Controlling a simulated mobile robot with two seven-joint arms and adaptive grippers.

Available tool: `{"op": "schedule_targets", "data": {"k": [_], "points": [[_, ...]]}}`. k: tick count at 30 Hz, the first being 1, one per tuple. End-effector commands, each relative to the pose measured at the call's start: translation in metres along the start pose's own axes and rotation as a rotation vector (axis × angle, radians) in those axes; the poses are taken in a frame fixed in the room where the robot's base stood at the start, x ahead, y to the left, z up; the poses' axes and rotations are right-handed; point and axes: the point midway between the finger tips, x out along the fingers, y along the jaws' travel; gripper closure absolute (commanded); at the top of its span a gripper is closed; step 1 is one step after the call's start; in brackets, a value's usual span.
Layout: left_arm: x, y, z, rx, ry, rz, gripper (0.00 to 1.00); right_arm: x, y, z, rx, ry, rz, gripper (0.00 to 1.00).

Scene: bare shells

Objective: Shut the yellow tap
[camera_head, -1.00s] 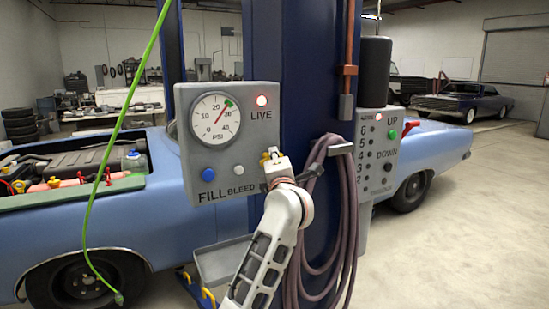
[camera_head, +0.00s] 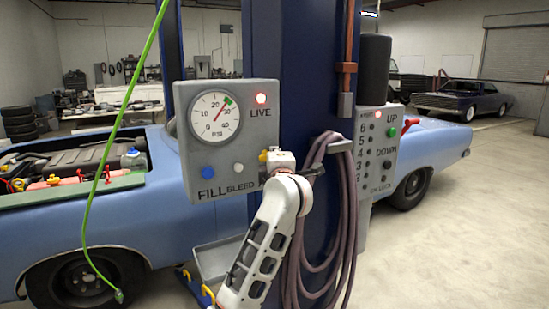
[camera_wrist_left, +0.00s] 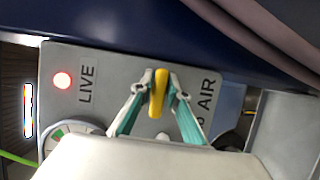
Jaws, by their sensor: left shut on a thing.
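The handle lies lengthwise along the panel's left-right direction, near the word AIR. My left gripper (camera_head: 273,157) also shows in the head view, against the panel. My right gripper is not in view.
The round gauge (camera_head: 214,117) and a lit red LIVE lamp (camera_head: 261,98) are on the panel, above a blue button (camera_head: 208,172). A looped hose (camera_head: 347,220) hangs just right of my wrist on the blue column (camera_head: 290,60). A grey tray (camera_head: 218,262) is below.

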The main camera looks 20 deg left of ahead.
Motion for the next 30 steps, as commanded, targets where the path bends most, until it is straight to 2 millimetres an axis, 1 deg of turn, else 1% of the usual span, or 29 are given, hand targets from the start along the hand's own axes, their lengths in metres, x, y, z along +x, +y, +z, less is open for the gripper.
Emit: {"op": "schedule_targets", "data": {"k": [1,3,12,16,20,30], "points": [[0.000,-0.002,0.000,0.000,-0.001,-0.003,0.82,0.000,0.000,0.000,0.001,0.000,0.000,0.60],[0.000,-0.002,0.000,0.000,0.000,-0.003,0.68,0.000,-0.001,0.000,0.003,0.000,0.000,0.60],[0.000,-0.001,0.000,-0.001,0.000,-0.001,0.68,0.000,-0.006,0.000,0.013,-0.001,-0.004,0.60],[-0.006,-0.001,0.001,-0.001,-0.001,0.000,0.68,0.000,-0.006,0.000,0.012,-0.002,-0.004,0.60],[-0.024,-0.001,0.001,-0.003,-0.003,0.000,0.68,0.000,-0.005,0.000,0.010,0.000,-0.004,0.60],[-0.092,-0.001,0.001,-0.003,-0.003,-0.002,0.68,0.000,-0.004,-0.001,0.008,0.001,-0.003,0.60]]}}
